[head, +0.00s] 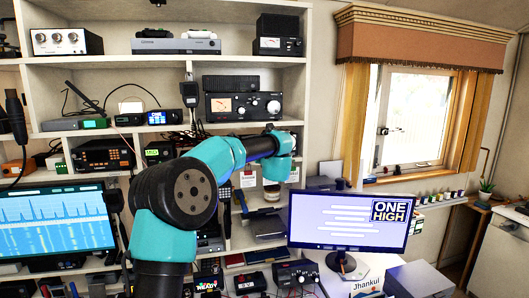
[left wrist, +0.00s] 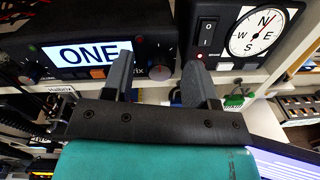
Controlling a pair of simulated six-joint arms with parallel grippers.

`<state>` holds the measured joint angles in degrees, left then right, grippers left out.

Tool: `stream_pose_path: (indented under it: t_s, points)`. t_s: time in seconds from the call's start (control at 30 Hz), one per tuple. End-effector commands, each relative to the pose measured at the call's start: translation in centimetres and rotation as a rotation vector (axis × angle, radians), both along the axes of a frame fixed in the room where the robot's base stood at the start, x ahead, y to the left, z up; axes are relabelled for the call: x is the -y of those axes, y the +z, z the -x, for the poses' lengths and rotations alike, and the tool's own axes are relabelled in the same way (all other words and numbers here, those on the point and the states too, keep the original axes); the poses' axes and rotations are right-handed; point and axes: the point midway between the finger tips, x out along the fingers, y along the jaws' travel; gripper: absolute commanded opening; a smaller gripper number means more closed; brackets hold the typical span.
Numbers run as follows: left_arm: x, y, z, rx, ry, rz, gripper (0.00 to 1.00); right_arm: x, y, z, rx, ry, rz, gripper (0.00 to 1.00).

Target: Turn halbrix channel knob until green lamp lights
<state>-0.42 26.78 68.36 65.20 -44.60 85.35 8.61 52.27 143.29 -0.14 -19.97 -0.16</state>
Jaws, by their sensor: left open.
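The halbrix radio (left wrist: 60,30) fills the upper left of the left wrist view, with a display reading "ONE", an orange button and a partly cut-off name. Its dark right-hand knob (left wrist: 160,72) shows in the gap between the fingers of my left gripper (left wrist: 157,68). The gripper is open; I cannot tell whether a finger touches the knob.
A switch box with a compass dial (left wrist: 262,33) stands close right of the radio. White shelves (head: 250,60) hold many other radios. A monitor reading "ONE HIGH" (head: 330,220) stands at right, another monitor (head: 55,222) at left. Small devices crowd the lower middle.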

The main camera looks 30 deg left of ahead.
Motion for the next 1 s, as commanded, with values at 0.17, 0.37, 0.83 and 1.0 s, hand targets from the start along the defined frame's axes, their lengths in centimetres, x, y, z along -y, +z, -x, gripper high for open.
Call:
stream_pose_path:
  t_s: [0.17,0.37,0.83,1.0]
  points:
    - [0.00,0.01,0.03,0.000,0.000,0.000,0.46,0.00,0.00,0.00,0.000,0.000,0.000,0.00]
    - [0.01,0.01,0.03,0.000,0.000,0.000,0.27,0.00,0.00,0.00,0.000,0.000,0.000,0.00]
    - [0.02,0.01,0.03,-0.008,0.000,-0.007,0.04,0.00,0.00,0.00,0.000,0.000,0.000,0.00]
    - [0.02,0.02,0.02,-0.038,0.000,-0.039,0.04,0.00,0.00,0.00,0.000,0.000,0.000,0.00]
